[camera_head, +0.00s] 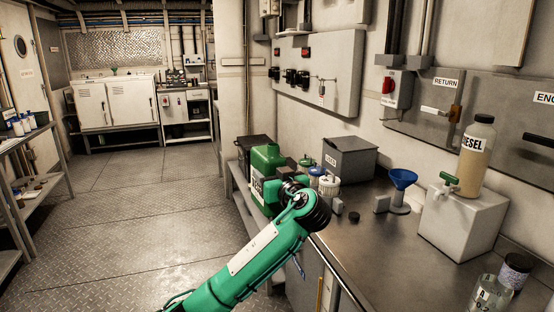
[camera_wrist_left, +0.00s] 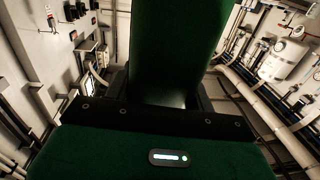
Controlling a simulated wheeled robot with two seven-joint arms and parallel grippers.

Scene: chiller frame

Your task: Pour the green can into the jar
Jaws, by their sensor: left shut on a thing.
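The green can (camera_head: 266,160) with a black-on-white label stands upright at the left end of the metal counter, partly hidden by my left arm. My left gripper (camera_head: 275,190) is at the can's near side, and its fingertips are hidden in the head view. In the left wrist view, my left gripper (camera_wrist_left: 165,100) is shut on the dark green can (camera_wrist_left: 175,45), which fills the space between the fingers. A clear glass jar (camera_head: 489,294) with a white label stands at the lower right of the counter. My right gripper is out of view.
A grey box (camera_head: 349,158), several small capped containers and a blue funnel (camera_head: 402,180) on a stand are behind my left arm. A diesel bottle (camera_head: 476,158) stands on a white block (camera_head: 462,222). The counter's middle (camera_head: 385,255) is clear.

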